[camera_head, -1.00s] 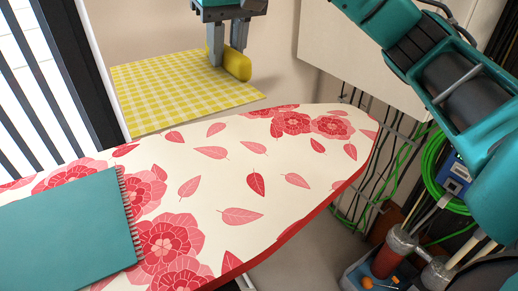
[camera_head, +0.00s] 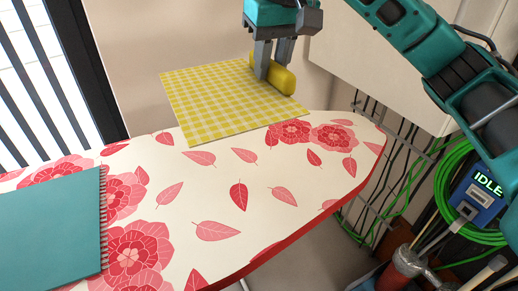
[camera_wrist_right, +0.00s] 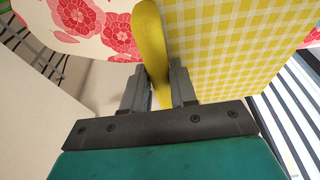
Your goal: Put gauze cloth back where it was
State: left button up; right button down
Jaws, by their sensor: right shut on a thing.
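The gauze cloth (camera_head: 225,98) is a flat yellow-and-white checked sheet. A smooth, plain yellow rounded piece sits at its right end, between the fingers of my right gripper (camera_head: 271,66). My right gripper is shut on this piece, and the sheet spreads out to the left of it. In the right wrist view the cloth (camera_wrist_right: 235,45) lies right of the fingers (camera_wrist_right: 160,85), with the yellow piece between them. The cloth's near edge overlaps the far edge of the ironing board (camera_head: 200,180) in the head view; whether it touches is unclear. My left gripper is out of view.
The board has a cream cover with red flowers and leaves. A teal spiral notebook (camera_head: 50,225) lies at its left end. Cables and a blue device reading "IDLE" (camera_head: 483,197) are at the right. A plain wall stands behind. The board's middle is clear.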

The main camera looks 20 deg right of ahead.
jog(key=b, duration=0.2)
send_over(266, 152)
jog(key=s, duration=0.1)
notch_tip(266, 152, down, 12)
jog(key=shift+f, duration=0.45)
notch_tip(266, 152, down, 3)
jog(key=shift+d+f, duration=0.1)
jog(key=shift+f, duration=0.1)
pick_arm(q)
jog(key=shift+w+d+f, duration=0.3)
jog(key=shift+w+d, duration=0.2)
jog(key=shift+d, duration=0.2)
pick_arm(e)
jog(key=shift+f+b, duration=0.1)
jog(key=shift+b, duration=0.25)
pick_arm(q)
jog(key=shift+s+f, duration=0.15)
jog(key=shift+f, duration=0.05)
pick_arm(e)
jog(key=c, duration=0.9)
grip_release()
